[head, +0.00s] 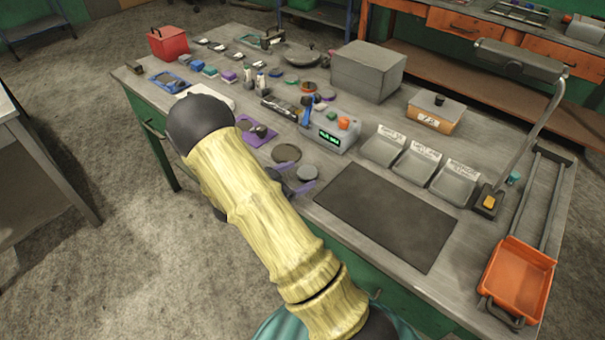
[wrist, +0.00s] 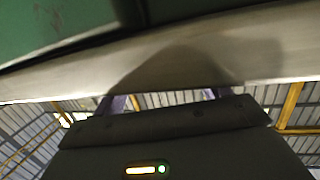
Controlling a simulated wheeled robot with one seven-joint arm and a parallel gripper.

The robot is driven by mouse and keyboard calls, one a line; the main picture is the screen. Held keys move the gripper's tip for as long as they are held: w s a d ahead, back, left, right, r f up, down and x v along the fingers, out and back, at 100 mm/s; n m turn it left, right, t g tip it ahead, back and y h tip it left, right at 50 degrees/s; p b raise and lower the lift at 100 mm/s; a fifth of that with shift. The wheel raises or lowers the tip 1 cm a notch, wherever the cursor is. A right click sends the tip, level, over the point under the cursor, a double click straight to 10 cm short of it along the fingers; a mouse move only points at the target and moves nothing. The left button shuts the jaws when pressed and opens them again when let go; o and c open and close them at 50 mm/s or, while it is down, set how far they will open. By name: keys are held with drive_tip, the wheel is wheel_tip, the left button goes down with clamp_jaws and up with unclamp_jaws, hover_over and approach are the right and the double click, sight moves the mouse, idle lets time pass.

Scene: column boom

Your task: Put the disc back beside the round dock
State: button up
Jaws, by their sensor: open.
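A small grey disc (head: 307,172) lies near the front edge of the bench in the head view. A dark round flat piece (head: 286,153), possibly the round dock, lies just behind it to the left. I cannot tell for sure which round piece is the dock. My gripper (wrist: 167,98) is open, with two purple fingers apart and nothing seen between them in the wrist view. In the head view, what look like its purple fingertips (head: 289,181) show past my arm, close to the grey disc.
A grey control box (head: 333,136) stands behind, beside several labelled bins (head: 384,147). A dark mat (head: 385,216) lies clear to the right. In the wrist view the bench edge (wrist: 70,79) crosses close by.

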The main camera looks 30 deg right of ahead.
drive_tip(key=v, duration=0.9)
drive_tip(key=shift+a+b, duration=0.2)
drive_tip(key=shift+b, duration=0.1)
drive_tip(key=shift+s, duration=0.1)
drive_tip(key=w+a+r+n+t+y, duration=0.4)
drive_tip(key=w+n+t+y, duration=0.3)
drive_tip(key=y, duration=0.6)
drive_tip(key=s+r+n+g+y, duration=0.1)
drive_tip(key=s+n+g, duration=0.2)
drive_tip(key=s, duration=0.7)
drive_tip(key=s+d+r+n+g+y, duration=0.1)
drive_tip(key=s+n+g, duration=0.3)
drive_tip(key=s, duration=0.7)
drive_tip(key=shift+d+r+n+y, duration=0.25)
drive_tip(key=shift+n+y, duration=0.25)
drive_tip(key=shift+n, duration=0.4)
